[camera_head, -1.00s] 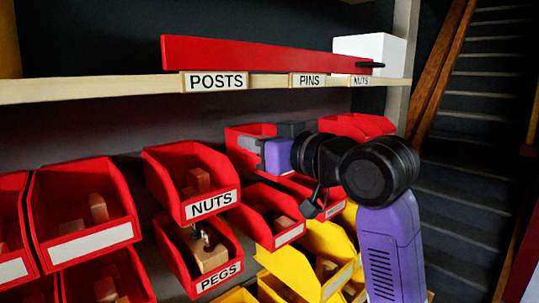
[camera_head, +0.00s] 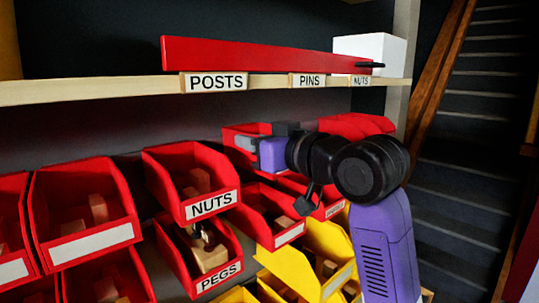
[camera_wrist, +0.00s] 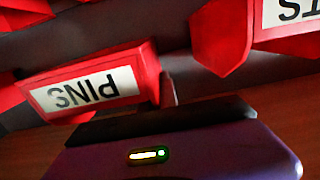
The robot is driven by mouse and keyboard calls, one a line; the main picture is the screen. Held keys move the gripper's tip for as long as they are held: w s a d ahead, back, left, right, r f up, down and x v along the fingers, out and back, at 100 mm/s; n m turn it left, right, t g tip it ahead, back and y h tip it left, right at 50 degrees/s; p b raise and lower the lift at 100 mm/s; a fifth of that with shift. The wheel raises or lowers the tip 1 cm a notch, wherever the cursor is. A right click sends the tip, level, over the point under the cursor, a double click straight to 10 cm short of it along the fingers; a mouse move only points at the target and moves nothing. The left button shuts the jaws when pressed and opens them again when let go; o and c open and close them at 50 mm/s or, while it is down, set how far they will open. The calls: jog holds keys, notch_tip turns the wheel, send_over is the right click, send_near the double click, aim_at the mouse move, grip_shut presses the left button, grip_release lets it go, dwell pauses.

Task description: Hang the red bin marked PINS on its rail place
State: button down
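The bin marked PINS (camera_wrist: 85,92) is red with a white label, which appears upside down at the left of the wrist view. My gripper (camera_head: 250,147) is in the middle of the head view, at a red bin (camera_head: 238,131) whose front it hides. Its grey and dark finger parts overlap that bin, but whether they grip it is unclear. That bin's label is hidden in the head view. A PINS tag (camera_head: 308,81) is on the edge of the pale wooden shelf (camera_head: 100,90), between POSTS (camera_head: 216,82) and NUTS (camera_head: 361,80) tags.
Red NUTS (camera_head: 212,205) and PEGS (camera_head: 219,278) bins hang below left of my gripper. Yellow bins (camera_head: 318,262) are below it. Another red bin (camera_head: 358,124) is to the right. A red bar (camera_head: 255,53) and white box (camera_head: 372,46) stand on the shelf.

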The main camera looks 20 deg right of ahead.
jog(key=shift+w+a, duration=0.1)
jog(key=shift+w, duration=0.1)
jog(key=shift+f+b, duration=0.55)
jog(key=shift+f, duration=0.4)
dwell(0.8)
jog(key=c, duration=1.6)
grip_release()
jog(key=shift+o, duration=0.2)
jog(key=b+v, duration=0.1)
jog(key=v, duration=0.6)
jog(key=shift+s+b, duration=0.1)
jog(key=shift+b, duration=0.3)
jog(key=shift+s+r, duration=0.2)
jog(key=shift+s, duration=0.15)
